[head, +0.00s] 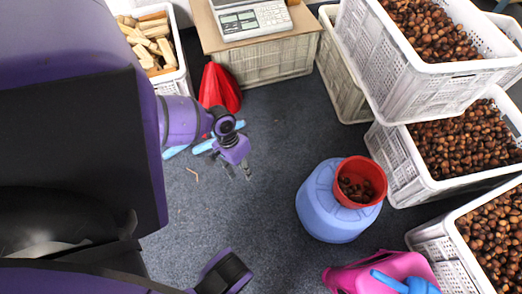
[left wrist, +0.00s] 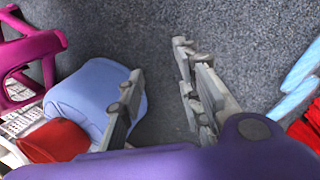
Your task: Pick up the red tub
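The red tub (head: 364,163) stands upright on the blue round stool (head: 322,212) right of centre in the head view. Some chestnuts (head: 354,190) lie inside it. My left gripper (head: 239,171) is left of the stool, apart from the tub, pointing down over the floor. In the left wrist view the left gripper (left wrist: 158,65) has its fingers spread with nothing between them. The red tub (left wrist: 57,141) shows there at the lower left beside the blue stool (left wrist: 88,92), partly cut off by my arm.
White crates full of chestnuts (head: 455,140) line the right side. A scale (head: 250,18) sits on a board over a crate at the back. A red bag-like item (head: 220,86) lies behind my left arm. A pink item (head: 365,276) is at the front. Open carpet lies between.

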